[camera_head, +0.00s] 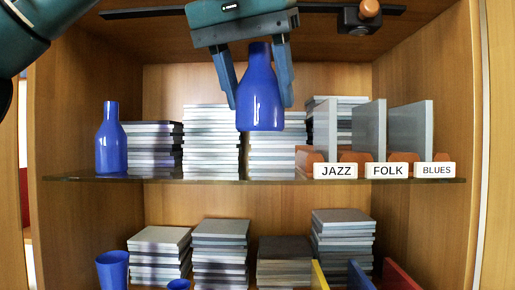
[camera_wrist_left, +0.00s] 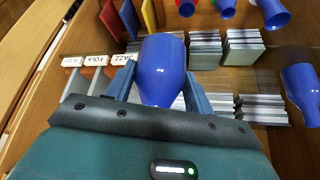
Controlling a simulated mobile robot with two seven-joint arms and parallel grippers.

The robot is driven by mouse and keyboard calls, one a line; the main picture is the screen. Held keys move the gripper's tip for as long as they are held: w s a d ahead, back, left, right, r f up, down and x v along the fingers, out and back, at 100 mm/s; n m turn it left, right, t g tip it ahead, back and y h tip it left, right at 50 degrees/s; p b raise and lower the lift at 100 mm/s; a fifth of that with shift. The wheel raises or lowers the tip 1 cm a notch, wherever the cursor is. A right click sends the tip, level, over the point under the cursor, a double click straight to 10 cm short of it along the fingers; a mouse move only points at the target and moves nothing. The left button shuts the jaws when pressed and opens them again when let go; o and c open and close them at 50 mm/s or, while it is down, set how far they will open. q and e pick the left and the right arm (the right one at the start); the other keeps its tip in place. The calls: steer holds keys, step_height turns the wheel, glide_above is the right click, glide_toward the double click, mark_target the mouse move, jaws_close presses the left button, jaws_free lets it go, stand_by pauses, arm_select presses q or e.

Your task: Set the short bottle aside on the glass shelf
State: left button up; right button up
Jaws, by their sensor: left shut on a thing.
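A blue bottle (camera_head: 260,98) with a wide body and a narrow neck is held upright by my left gripper (camera_head: 260,104). The fingers are shut on it, one at each side, and its base appears above the glass shelf (camera_head: 80,179). In the left wrist view the held bottle (camera_wrist_left: 161,68) fills the space between the fingers. A second blue bottle (camera_head: 110,142) stands upright at the left end of the glass shelf; it also shows in the left wrist view (camera_wrist_left: 301,90). My right gripper is not in view.
Stacks of grey cases (camera_head: 212,142) line the shelf behind the held bottle. Upright grey dividers stand at the right behind labels JAZZ (camera_head: 336,171), FOLK (camera_head: 387,171) and BLUES (camera_head: 438,170). Below are more stacks (camera_head: 220,250), blue cups (camera_head: 113,268) and coloured dividers (camera_head: 400,276).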

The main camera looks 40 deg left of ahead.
arm_select(q)
steer(key=w+a+p, duration=0.3)
steer(key=w+a, duration=0.5)
steer(key=w, duration=0.2)
steer(key=f, duration=0.4)
steer(key=f+b, duration=0.1)
steer(key=f, duration=0.1)
steer(key=shift+s, duration=0.35)
steer(key=shift+w+a+f, duration=0.15)
steer(key=shift+f, duration=0.3)
steer(key=shift+f, duration=0.15)
steer(key=o, duration=1.1)
